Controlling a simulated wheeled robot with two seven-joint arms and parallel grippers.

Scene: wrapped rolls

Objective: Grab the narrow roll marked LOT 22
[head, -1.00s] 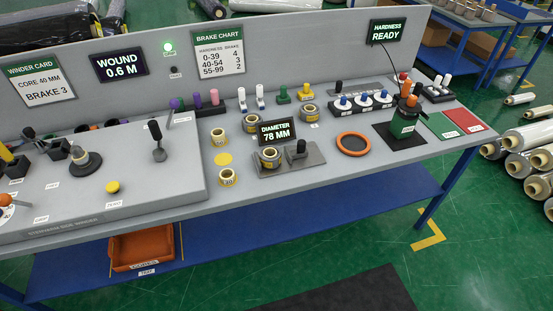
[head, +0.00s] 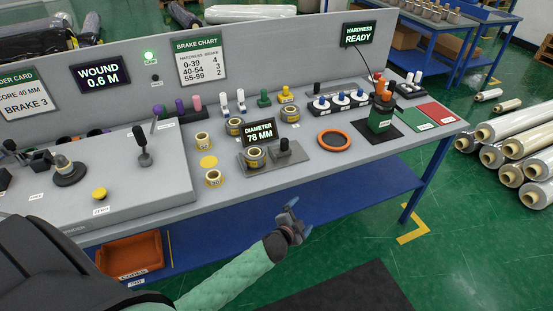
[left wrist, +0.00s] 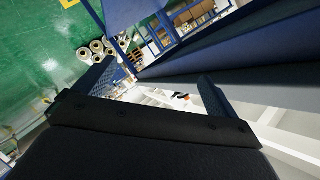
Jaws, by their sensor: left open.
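I cannot read a LOT 22 mark on any roll. Small wrapped rolls with yellow labels stand on the grey bench (head: 330,165): one back roll (head: 235,127), another further right (head: 290,113), and one on the gauge plate (head: 254,157) in front of the DIAMETER 78 MM display (head: 258,140). My left gripper (head: 299,216) is open and empty, in front of the bench's front edge, apart from the rolls. It also shows in the left wrist view (left wrist: 153,86).
An orange ring (head: 334,140) lies on the bench, right of the gauge plate. A green holder with orange-handled tools (head: 381,115) stands further right. A blue shelf (head: 350,197) runs below the bench, with an orange bin (head: 130,254). Large rolls (head: 512,140) lie on the floor at right.

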